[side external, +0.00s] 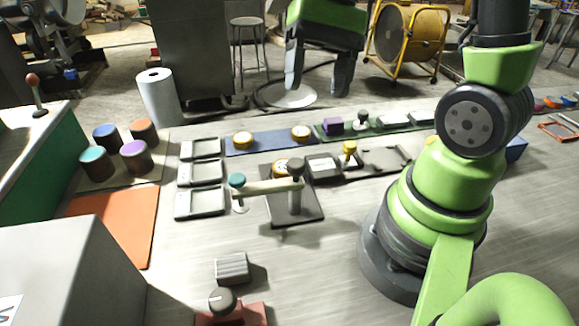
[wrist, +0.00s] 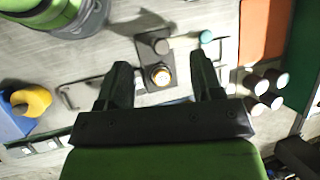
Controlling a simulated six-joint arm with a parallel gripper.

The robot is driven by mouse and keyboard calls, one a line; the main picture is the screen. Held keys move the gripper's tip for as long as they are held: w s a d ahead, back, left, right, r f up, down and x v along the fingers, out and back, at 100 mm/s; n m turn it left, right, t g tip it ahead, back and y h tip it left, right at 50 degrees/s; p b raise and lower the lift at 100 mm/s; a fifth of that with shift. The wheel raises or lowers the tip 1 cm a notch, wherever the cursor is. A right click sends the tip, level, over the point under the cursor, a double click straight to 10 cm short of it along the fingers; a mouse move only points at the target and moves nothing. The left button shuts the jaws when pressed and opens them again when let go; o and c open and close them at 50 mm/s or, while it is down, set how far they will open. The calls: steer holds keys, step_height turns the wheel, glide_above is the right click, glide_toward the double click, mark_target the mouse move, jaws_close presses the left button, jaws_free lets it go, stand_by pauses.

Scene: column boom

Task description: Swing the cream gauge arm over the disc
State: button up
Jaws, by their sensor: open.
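The cream gauge arm (side external: 268,187) reaches left from a post with a dark round knob (side external: 296,168) on a dark base plate (side external: 310,211). A teal knob (side external: 237,180) tops its outer end, above a small pale foot. A yellow-rimmed disc (side external: 281,166) with a pale top sits just behind the post, partly hidden by it. In the wrist view the disc (wrist: 159,75) shows between the fingers, with the dark knob (wrist: 161,46) beside it and the teal knob (wrist: 206,36) off to the right. My gripper (side external: 317,92) is open and empty, high above the bench, fingers pointing down.
Grey trays (side external: 200,202) stand left of the gauge arm. A blue mat (side external: 267,142) with two yellow round pieces and a green mat (side external: 330,137) lie behind. Coloured cups (side external: 134,157) stand at left. A ribbed grey block (side external: 232,267) lies in front.

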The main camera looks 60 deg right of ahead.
steer(key=w+d+f+m+g+y, duration=0.2)
steer(key=d+f+m+y, duration=0.2)
steer(key=f+y, duration=0.3)
steer(key=m+t+y, duration=0.4)
steer(key=m+y, duration=0.1)
glide_toward(291, 168)
steer(key=a, duration=1)
steer(key=shift+a+f, duration=0.1)
steer(key=shift+c, duration=0.3)
jaws_close()
